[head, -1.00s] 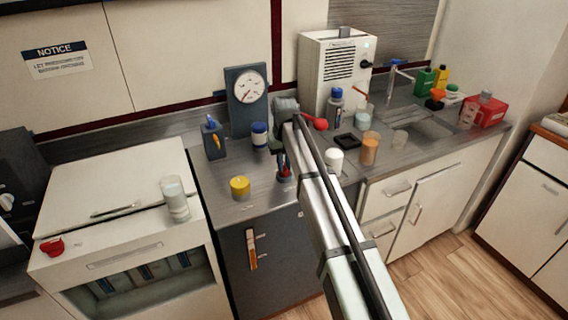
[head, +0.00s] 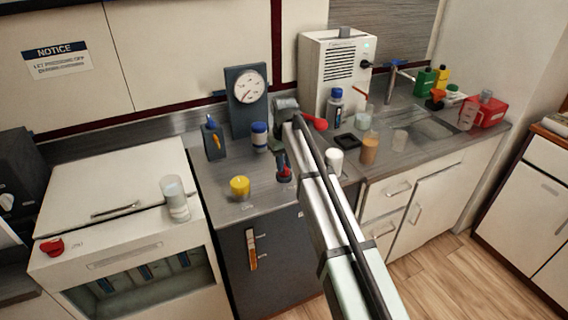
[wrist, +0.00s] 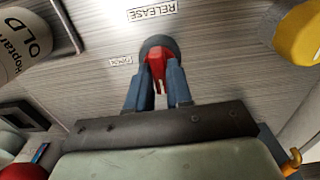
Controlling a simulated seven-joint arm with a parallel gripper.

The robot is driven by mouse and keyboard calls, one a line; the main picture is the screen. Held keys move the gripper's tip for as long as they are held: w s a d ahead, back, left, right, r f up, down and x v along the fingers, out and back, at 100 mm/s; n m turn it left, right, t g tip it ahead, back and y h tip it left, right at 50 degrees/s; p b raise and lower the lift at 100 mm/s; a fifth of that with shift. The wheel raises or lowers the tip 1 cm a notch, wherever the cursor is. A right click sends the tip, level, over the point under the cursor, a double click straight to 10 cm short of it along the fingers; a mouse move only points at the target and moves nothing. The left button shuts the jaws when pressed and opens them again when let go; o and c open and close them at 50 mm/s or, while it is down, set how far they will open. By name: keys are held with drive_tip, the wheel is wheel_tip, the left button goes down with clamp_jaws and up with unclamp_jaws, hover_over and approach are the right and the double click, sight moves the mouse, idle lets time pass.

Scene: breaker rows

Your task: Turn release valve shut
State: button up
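The release valve has a red handle on a dark round base (wrist: 155,44), standing on the grey counter beside a printed RELEASE label (wrist: 150,10). In the head view its red handle (head: 285,174) shows low at my gripper's tips, partly hidden. My gripper (wrist: 157,72) points down at the valve, with one blue finger on each side of the red handle. The fingers appear to touch the handle, and red fills the space between their tips. A second small label (wrist: 121,61) lies beside the base; I cannot read it surely.
A yellow-topped jar (head: 240,187) stands left of the valve. A blue-capped jar (head: 259,136), a pressure gauge (head: 248,88) and a dark block with an orange lever (head: 214,140) stand behind. A white-topped jar (head: 334,160) and an amber beaker (head: 369,149) stand right.

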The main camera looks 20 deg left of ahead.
drive_tip(key=o, duration=0.4)
drive_tip(key=shift+c, duration=0.2)
drive_tip(key=shift+r, duration=0.1)
wheel_tip(320, 180, up, 14)
idle(0.4)
drive_tip(key=shift+f, duration=0.2)
